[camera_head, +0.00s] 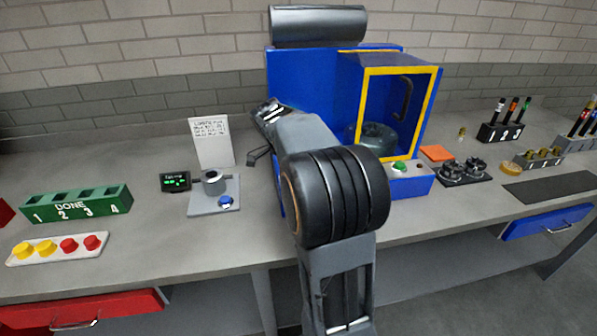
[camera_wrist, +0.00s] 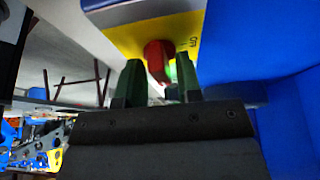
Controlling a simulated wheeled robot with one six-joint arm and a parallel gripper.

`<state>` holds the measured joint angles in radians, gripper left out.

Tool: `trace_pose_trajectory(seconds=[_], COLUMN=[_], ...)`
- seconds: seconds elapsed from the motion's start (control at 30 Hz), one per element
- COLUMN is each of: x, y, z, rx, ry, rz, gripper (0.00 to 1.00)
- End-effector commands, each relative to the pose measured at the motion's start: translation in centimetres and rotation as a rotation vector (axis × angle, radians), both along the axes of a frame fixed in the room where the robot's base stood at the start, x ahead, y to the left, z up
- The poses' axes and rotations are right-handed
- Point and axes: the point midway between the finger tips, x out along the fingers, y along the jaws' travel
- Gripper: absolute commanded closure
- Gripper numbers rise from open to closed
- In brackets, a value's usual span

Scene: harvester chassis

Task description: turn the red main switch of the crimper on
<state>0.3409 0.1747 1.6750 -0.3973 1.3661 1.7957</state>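The crimper (camera_head: 308,75) is the big blue machine at the back of the bench, with a yellow-framed door (camera_head: 432,100). Its red main switch (camera_wrist: 155,55) shows in the wrist view as a red knob on a yellow plate (camera_wrist: 125,38) with dark lettering, partly unreadable. In the head view the switch is hidden behind my arm. My gripper (camera_wrist: 158,75) is open, with its two green-dark fingertips on either side of the red knob. A small gap seems to show beside the knob; I cannot tell whether either finger touches it.
A green button (camera_head: 399,166) sits on the crimper's front. To the left are a round grey device (camera_head: 214,183), a small display (camera_head: 175,181), a paper sign (camera_head: 211,141) and a green DONE rack (camera_head: 75,203). The crimper's blue side (camera_wrist: 270,100) stands close right of my gripper.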

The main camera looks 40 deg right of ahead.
Motion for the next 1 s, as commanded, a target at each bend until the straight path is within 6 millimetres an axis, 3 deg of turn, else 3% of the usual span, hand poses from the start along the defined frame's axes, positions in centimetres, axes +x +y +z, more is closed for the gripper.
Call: trace_pose_trajectory(seconds=[0.27,0.47,1.0], x=[0.0,0.3,2.0], y=[0.1,0.4,3.8], z=[-0.2,1.0,10.2], rx=[0.001,-0.001,0.001], ry=[0.002,-0.002,0.003], rz=[0.005,0.007,0.004], gripper=[0.6,0.6,0.6])
